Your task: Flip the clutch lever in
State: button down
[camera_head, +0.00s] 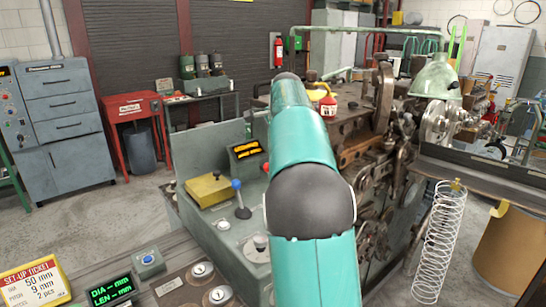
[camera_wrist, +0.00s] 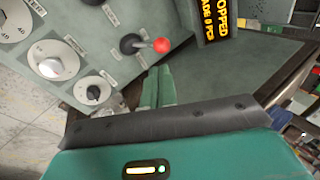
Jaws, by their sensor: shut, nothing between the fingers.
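A lever with a red ball knob (camera_wrist: 161,45) stands on a grey panel in the wrist view. Its dark boot is at its left, and the small labels beside it are too blurred to read. My gripper (camera_wrist: 159,70) shows as two green fingers pressed together, empty, just below the red knob in the picture; whether they touch it I cannot tell. In the head view a lever with a blue ball knob (camera_head: 236,184) stands on the grey console, left of my arm. My arm hides part of the console, and my gripper is out of sight there. No readable label names the clutch lever.
Several dials (camera_wrist: 55,60) sit left of the red-knob lever. A display (camera_wrist: 214,22) reading "STOPPED" is to its right. The coiler machine (camera_head: 375,130) stands right of my arm, with a hanging spring (camera_head: 437,240). A yellow box (camera_head: 208,190) sits on the console.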

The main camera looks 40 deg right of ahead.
jog(key=r, duration=0.3)
jog(key=a+r, duration=0.1)
jog(key=shift+s+r, duration=0.25)
jog(key=shift+s, duration=0.05)
jog(key=s+a+f+n+y, duration=0.1)
jog(key=s+a+n, duration=0.5)
jog(key=a, duration=0.5)
jog(key=s+a+f+n+y, duration=0.1)
jog(key=s+a+n, duration=0.3)
jog(key=s+a, duration=0.55)
jog(key=s+a+f+n, duration=1)
jog(key=s+a+f, duration=0.3)
jog(key=s+f, duration=0.1)
jog(key=shift+s+a, duration=0.3)
jog(key=shift+s, duration=0.55)
